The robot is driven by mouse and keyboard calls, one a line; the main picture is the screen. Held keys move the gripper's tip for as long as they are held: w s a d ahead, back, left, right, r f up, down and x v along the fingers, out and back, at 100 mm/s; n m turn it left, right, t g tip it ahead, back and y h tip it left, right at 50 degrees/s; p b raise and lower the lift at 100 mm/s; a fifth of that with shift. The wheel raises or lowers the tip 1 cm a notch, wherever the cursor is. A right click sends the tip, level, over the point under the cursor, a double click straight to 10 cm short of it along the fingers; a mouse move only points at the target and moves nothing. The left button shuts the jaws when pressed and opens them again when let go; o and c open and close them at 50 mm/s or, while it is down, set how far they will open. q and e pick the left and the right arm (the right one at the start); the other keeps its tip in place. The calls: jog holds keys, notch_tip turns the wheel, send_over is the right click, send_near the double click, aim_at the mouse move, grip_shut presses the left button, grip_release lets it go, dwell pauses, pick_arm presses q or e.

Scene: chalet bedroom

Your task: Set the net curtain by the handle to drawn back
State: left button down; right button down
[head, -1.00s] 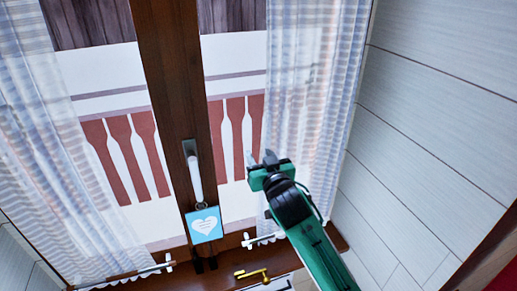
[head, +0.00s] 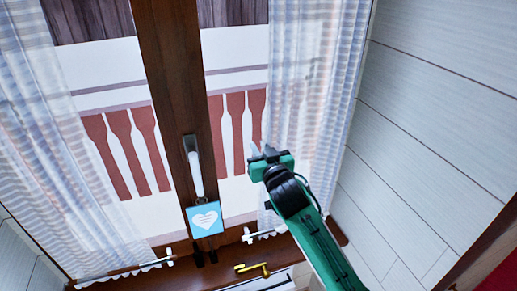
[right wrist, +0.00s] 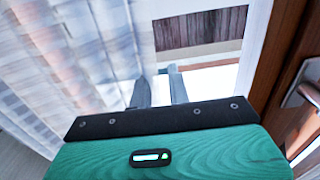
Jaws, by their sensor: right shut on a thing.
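A sheer white striped net curtain (head: 325,75) hangs over the right window pane, spread from near the right wall to about mid-pane. In the right wrist view the curtain (right wrist: 70,50) fills the left side. My right gripper (head: 262,150) is at this curtain's inner edge, its fingers shut on the edge; the fingertips (right wrist: 160,80) show against the fabric and pane, and the exact pinch is hard to see. A second net curtain (head: 50,150) hangs over the left pane. A pale window handle (head: 194,165) is on the brown middle post, left of my gripper. My left gripper is not in view.
A blue heart tag (head: 205,219) hangs below the handle. Thin rods (head: 262,236) run at the curtains' lower ends above the brown sill. A brass latch (head: 252,269) is below. The plank wall (head: 440,130) bounds the right side.

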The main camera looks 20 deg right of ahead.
jog(key=d, duration=0.6)
jog(key=d+p, duration=0.1)
jog(key=d, duration=1)
jog(key=shift+w+d, duration=0.3)
jog(key=shift+d+r, duration=0.1)
jog(key=shift+d, duration=0.25)
jog(key=c, duration=1.5)
grip_release()
jog(key=shift+d, duration=0.1)
jog(key=shift+o, duration=0.9)
jog(key=shift+d, duration=0.1)
